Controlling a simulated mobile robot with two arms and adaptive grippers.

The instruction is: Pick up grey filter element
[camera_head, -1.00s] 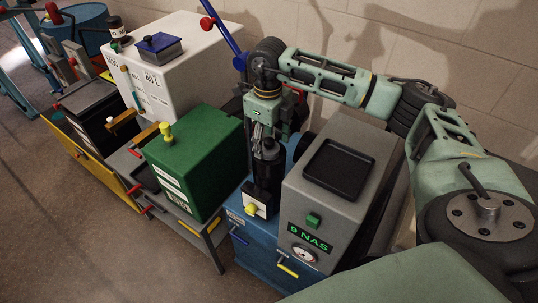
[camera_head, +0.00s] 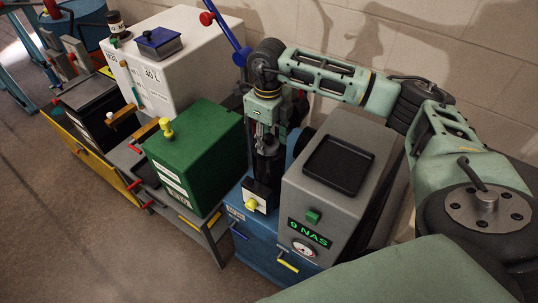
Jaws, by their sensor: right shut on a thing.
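My right gripper (camera_head: 266,138) points straight down between the green box and the grey analyser cabinet, above the blue unit. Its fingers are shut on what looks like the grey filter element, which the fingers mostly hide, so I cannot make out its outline. A dark upright housing (camera_head: 267,170) stands just below the fingers. I cannot tell whether the held element is clear of it. My left gripper is not in view.
The grey cabinet (camera_head: 312,190) with a black tray (camera_head: 338,166) on top stands close on the right. The green box (camera_head: 200,150) is close on the left. A white tank (camera_head: 185,65) and a blue lever (camera_head: 228,35) stand behind, near the wall.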

